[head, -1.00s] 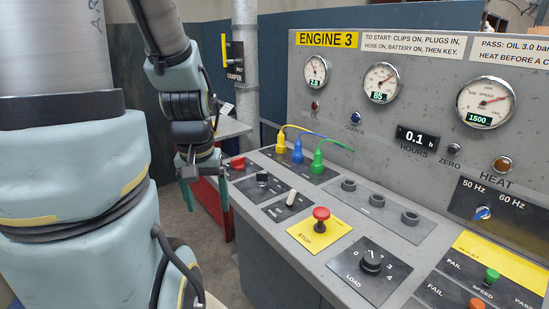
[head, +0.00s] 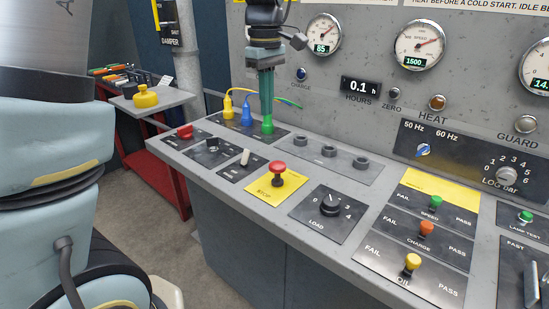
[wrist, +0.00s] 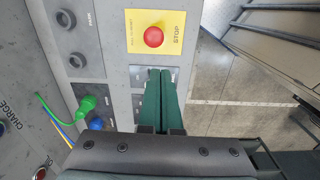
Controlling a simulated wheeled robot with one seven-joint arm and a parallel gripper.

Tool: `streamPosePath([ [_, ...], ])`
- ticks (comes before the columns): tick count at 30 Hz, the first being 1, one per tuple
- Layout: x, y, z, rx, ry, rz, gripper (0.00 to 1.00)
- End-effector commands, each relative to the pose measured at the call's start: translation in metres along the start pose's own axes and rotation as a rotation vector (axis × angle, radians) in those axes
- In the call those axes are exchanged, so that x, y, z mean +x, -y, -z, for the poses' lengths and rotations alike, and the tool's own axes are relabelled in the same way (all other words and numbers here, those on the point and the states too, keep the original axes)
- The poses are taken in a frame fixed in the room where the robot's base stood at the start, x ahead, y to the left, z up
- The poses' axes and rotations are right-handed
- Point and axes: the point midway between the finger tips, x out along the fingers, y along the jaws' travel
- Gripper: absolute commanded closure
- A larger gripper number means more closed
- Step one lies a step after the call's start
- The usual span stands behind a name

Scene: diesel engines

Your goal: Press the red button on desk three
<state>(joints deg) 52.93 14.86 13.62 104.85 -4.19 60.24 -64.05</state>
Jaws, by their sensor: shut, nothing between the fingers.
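A red mushroom button (head: 277,167) stands on a yellow STOP plate (head: 264,187) on the sloping grey desk (head: 200,160). In the wrist view the red button (wrist: 153,37) shows just beyond my fingertips. My gripper (head: 267,112) has green fingers pointing down, shut together and empty. In the head view they hang above the desk and overlap the green plug, behind and left of the button. The wrist view shows the shut fingers (wrist: 160,72) apart from the button. The ENGINE 3 sign is out of view now.
A second red knob (head: 184,131) sits at the desk's left end. Yellow and blue plugs (head: 246,115) with cables stand near my fingers. A load dial (head: 331,205) lies right of the STOP plate. A side table holds a yellow object (head: 145,97).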

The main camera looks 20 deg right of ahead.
Motion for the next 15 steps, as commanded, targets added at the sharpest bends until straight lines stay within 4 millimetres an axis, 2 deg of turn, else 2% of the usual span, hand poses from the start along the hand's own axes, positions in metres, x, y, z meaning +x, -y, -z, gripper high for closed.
streamPosePath([
  [1,-0.002,-0.008,-0.008,-0.011,-0.001,0.002,1.0],
  [6,-0.008,-0.019,-0.02,-0.044,0.0,0.01,1.0],
  [15,-0.009,-0.019,-0.021,-0.048,0.001,0.01,1.0],
])
